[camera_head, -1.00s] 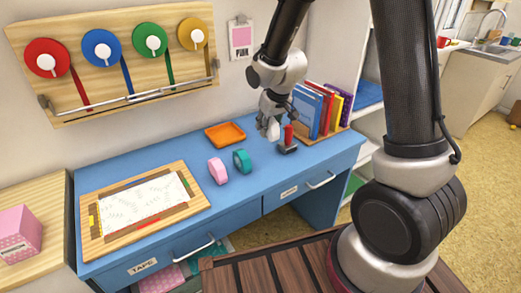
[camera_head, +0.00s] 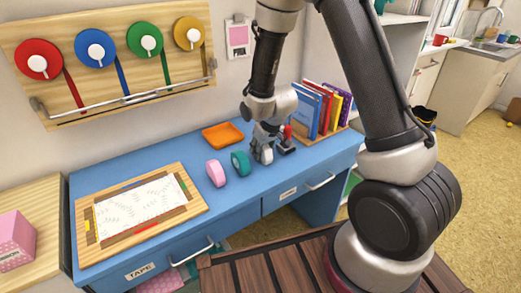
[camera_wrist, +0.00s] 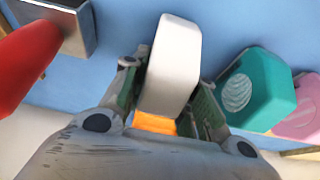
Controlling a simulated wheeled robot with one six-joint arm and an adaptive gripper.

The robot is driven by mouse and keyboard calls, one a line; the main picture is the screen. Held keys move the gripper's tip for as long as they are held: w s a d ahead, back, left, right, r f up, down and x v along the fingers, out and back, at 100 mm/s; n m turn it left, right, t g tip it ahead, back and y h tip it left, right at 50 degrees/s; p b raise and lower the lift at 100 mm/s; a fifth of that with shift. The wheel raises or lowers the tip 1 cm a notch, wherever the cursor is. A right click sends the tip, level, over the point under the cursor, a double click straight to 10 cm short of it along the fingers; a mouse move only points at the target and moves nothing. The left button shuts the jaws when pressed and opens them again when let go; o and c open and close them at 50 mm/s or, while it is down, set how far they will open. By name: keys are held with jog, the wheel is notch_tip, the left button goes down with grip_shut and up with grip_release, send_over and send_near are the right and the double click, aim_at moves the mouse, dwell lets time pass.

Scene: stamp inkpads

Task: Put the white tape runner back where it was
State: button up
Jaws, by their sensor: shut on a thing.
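My gripper (camera_head: 263,147) is shut on the white tape runner (camera_wrist: 172,62), one finger on each side of it. In the head view the white tape runner (camera_head: 267,154) shows small under the fingers, upright and low at the blue desk. Whether it touches the desk top cannot be told. The teal tape runner (camera_head: 240,162) stands just left of it, with a gap, and the pink one (camera_head: 215,172) stands farther left. In the wrist view the teal one (camera_wrist: 258,88) is to the right of my gripper.
A red-handled stamp (camera_head: 287,140) stands close on the right of my gripper. An orange tray (camera_head: 223,135) lies behind. Books (camera_head: 322,108) stand at the back right. A framed paper board (camera_head: 140,207) lies on the desk's left. Bare blue desk shows in front.

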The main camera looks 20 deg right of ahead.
aim_at(269, 152)
jog(key=shift+f, duration=0.15)
jog(key=o, duration=0.9)
jog(key=v, duration=1.2)
jog(key=s+d+r+m, duration=0.1)
jog(key=s+d+r, duration=0.3)
jog(key=s+r, duration=0.2)
jog(key=s+d+r+m+h, duration=0.1)
jog(key=s+d+r, duration=0.4)
jog(key=s, duration=0.4)
jog(key=s+d+r+m, duration=0.1)
jog(key=s+d+r, duration=0.4)
jog(key=s+r, duration=0.3)
jog(key=shift+s+m, duration=0.3)
jog(key=shift+s, duration=0.05)
